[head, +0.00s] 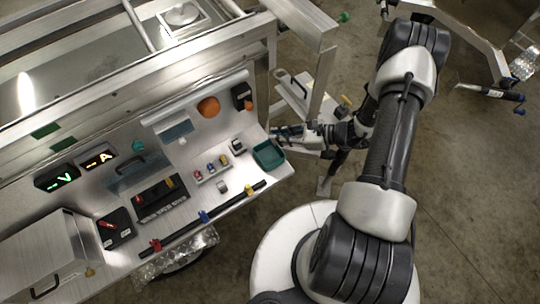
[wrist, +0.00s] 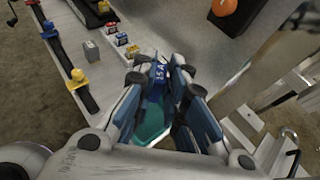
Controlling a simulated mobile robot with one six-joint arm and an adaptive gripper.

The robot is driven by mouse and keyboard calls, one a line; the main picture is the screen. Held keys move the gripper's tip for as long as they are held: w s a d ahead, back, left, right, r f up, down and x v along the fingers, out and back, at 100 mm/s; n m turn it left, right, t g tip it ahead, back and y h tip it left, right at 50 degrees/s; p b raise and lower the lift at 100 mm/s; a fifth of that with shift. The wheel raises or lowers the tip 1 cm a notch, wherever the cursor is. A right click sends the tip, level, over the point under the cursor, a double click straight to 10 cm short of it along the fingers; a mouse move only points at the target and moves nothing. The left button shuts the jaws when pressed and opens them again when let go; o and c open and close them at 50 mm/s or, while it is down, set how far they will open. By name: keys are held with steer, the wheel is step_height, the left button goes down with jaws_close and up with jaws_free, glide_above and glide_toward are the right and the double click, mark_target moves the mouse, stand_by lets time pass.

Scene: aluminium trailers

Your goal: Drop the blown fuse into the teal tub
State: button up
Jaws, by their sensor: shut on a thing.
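My gripper (wrist: 164,80) is shut on a small blue fuse (wrist: 157,82) with white marking, held between the fingertips. The fingers hide part of the fuse. The teal tub (wrist: 148,136) shows behind and between the fingers in the wrist view, partly covered by them. In the head view the teal tub (head: 268,155) stands at the right end of the metal worktop, and my gripper (head: 288,133) is right by its upper edge. How high the fuse is above the tub I cannot tell.
A holder with several small coloured fuses (head: 211,170) and a grey block (head: 222,187) lie left of the tub. A black bar with coloured clamps (head: 204,217) runs along the front edge. An orange round object (head: 208,107) sits behind. A trailer post (head: 325,85) stands right.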

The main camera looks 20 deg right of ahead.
step_height(320, 180, down, 5)
steer(key=b, duration=0.2)
steer(key=shift+d+r+b, duration=0.1)
steer(key=shift+r+b, duration=0.05)
steer(key=shift+b, duration=0.2)
steer(key=o, duration=0.8)
steer(key=v, duration=1.2)
steer(key=shift+r, duration=0.1)
steer(key=shift+w, duration=0.1)
